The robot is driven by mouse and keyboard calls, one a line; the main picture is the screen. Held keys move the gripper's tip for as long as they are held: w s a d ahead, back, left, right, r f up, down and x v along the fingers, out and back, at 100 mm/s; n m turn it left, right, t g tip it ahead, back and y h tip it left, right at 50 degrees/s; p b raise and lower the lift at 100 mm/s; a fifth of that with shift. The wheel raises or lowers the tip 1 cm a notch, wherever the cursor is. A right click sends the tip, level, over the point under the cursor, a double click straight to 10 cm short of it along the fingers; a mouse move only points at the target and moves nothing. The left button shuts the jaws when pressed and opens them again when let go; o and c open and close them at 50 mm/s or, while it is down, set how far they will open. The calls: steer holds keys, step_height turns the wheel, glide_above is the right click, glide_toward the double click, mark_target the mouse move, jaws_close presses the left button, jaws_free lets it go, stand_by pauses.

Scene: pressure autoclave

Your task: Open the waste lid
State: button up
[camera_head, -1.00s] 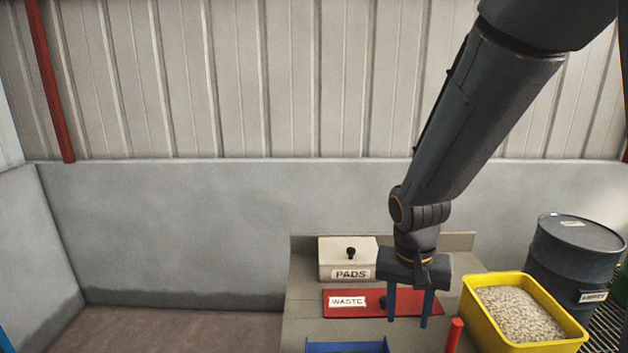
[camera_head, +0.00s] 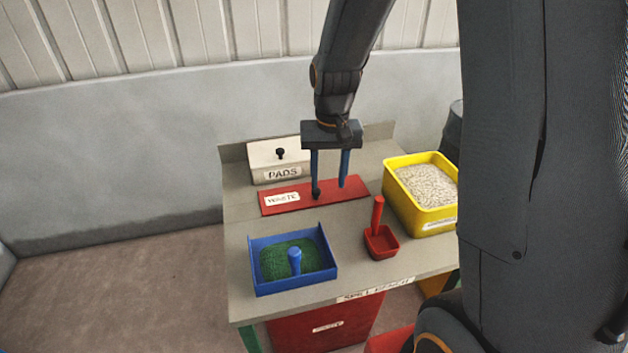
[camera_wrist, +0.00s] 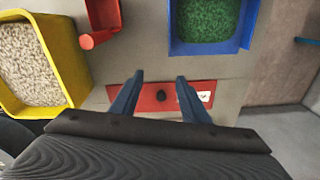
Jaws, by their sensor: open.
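The waste lid (camera_head: 345,187) is a flat red panel with a white WASTE label, set in the bench top in front of the PADS box. It also shows in the wrist view (camera_wrist: 182,88), with its small dark knob (camera_wrist: 162,95) between my fingers as seen there. My gripper (camera_head: 329,192) points down over the lid, with its two blue fingers apart and nothing held. In the head view the left finger overlaps the knob and largely hides it. I cannot tell whether the fingertips touch the lid.
The PADS box (camera_head: 262,163) stands behind the lid. A blue tray (camera_head: 262,287) with green contents and a blue handle is in front. A red scoop (camera_head: 381,243) lies to the right, beside a yellow bin (camera_head: 408,215) of pale granules. A red container (camera_head: 300,328) is below the bench.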

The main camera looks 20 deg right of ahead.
steer(key=w+f, duration=0.1)
steer(key=w, duration=0.2)
steer(key=w+f+m, duration=0.1)
steer(key=w, duration=0.3)
steer(key=w+f+m, duration=0.1)
steer(key=w+f, duration=0.1)
steer(key=w, duration=0.2)
steer(key=shift+d+g+p, duration=0.1)
steer(key=shift+g+p, duration=0.2)
steer(key=shift+p, duration=0.1)
steer(key=shift+w+f, duration=0.1)
steer(key=shift+f, duration=0.1)
steer(key=shift+f+p, duration=1.25)
steer(key=shift+f, duration=2.6)
jaws_close()
